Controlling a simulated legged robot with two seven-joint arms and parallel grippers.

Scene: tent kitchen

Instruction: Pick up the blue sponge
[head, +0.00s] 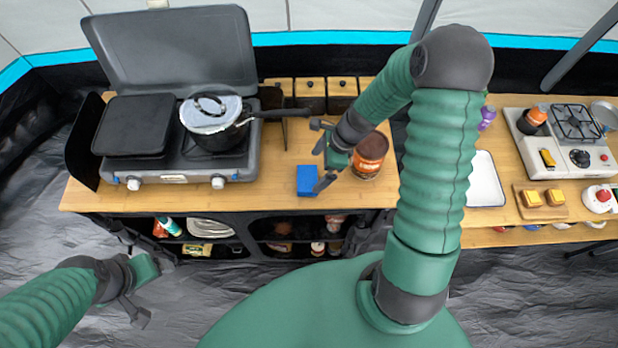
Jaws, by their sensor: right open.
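The blue sponge (307,180) lies on the wooden counter, right of the camp stove and near the counter's front edge. My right gripper (318,155) is over the counter at the sponge's upper right. Its jaws are open, with one finger up and left of the wrist and the other low by the sponge's right side. I cannot tell whether that finger touches the sponge. My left gripper (136,292) hangs low at the left, over the dark floor and away from the counter. Its two fingers look apart, with nothing between them.
A brown can (369,156) stands close to the right of my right gripper. A camp stove (180,160) with a lidded pot (215,125) is at the left, the pot's handle reaching right. Wooden canisters (310,92) line the back. A white tray (486,182) lies further right.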

